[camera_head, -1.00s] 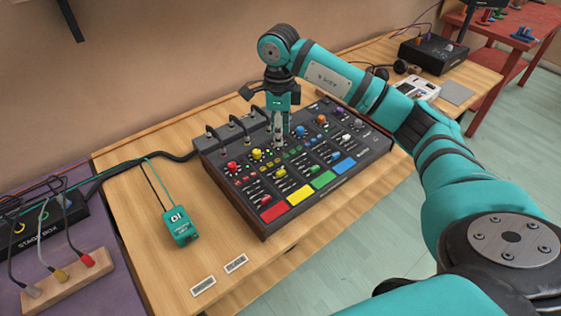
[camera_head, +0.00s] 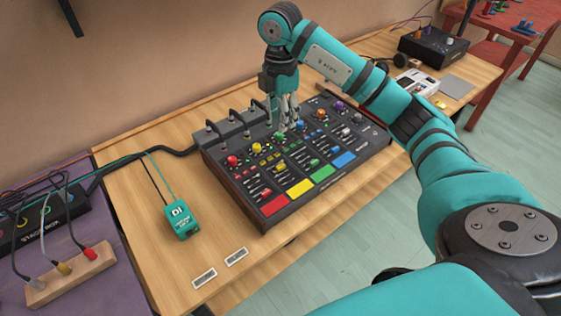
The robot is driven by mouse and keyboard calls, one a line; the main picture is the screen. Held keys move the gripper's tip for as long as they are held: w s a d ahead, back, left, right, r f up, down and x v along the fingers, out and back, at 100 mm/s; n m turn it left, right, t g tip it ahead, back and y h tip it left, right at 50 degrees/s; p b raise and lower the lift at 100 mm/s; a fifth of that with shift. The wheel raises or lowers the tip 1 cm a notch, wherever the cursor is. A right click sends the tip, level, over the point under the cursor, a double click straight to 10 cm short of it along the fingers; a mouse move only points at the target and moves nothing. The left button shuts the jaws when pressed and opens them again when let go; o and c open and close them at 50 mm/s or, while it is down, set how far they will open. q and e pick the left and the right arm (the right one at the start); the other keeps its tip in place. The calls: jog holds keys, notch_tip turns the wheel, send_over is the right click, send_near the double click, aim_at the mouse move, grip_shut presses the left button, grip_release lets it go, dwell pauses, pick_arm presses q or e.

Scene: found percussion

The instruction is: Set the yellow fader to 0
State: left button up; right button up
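The mixer (camera_head: 268,222) lies on the wooden table, with coloured knobs, short faders and a row of red, yellow, green and blue pads at its front. The yellow fader (camera_head: 281,171) is a small cap in the slots behind the yellow pad (camera_head: 300,188); its exact setting is too small to read. My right gripper (camera_head: 288,122) points down over the back part of the mixer, close to the green knob (camera_head: 280,137) and behind the yellow fader. I cannot tell whether its fingers touch anything or how far apart they are. My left gripper is out of view.
Cables plug into the back of the mixer. A teal DI box (camera_head: 181,222) and two label cards (camera_head: 236,257) lie on the table to the left. A stage box (camera_head: 42,222) stands on the purple surface. The table's front left is mostly clear.

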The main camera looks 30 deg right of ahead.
aim_at(281, 165)
notch_tip(281, 165, down, 17)
jog(key=shift+r+p, duration=0.2)
jog(key=shift+p, duration=1)
jog(key=shift+c, duration=0.2)
grip_shut()
